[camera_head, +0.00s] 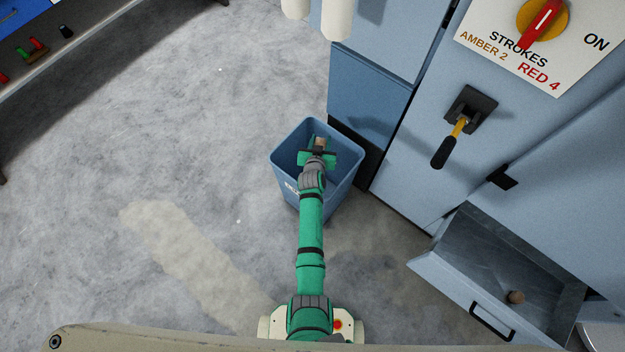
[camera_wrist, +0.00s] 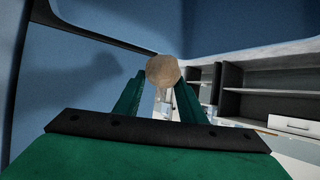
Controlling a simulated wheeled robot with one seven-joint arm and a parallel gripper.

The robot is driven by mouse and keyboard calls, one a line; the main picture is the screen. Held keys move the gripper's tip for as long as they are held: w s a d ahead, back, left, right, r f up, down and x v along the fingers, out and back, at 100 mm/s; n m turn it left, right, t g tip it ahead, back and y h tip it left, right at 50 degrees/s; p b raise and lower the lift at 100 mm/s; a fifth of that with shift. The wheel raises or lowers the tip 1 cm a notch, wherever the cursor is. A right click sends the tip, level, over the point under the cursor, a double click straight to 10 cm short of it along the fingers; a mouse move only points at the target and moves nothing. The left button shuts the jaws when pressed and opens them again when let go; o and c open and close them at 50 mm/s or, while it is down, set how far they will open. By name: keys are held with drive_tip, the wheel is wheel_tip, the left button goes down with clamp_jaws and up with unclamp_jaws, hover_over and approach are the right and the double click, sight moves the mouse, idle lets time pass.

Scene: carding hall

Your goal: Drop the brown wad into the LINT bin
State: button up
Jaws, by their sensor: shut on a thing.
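A brown wad (camera_head: 320,142) is held between the fingertips of my gripper (camera_head: 318,150), over the mouth of the blue bin. In the wrist view the wad (camera_wrist: 163,69) is a rounded tan lump at the tips of my green fingers (camera_wrist: 160,88), which are shut on it. The open-topped blue bin (camera_head: 349,177) stands on the floor against the blue machine. I cannot tell how far the wad is below the bin's rim.
A pulled-out drawer (camera_head: 455,283) at the lower right holds another brown lump (camera_head: 516,297). A black-and-yellow lever (camera_head: 450,143) sticks out of the machine panel, below a red-and-yellow knob (camera_head: 541,19). A bench (camera_head: 75,45) runs along the upper left. The grey floor to the left is clear.

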drive_tip(key=shift+f, duration=0.6)
drive_tip(key=o, duration=1.1)
drive_tip(key=shift+s, duration=0.1)
drive_tip(key=v, duration=1)
drive_tip(key=shift+s+r, duration=0.25)
drive_tip(key=shift+s, duration=0.05)
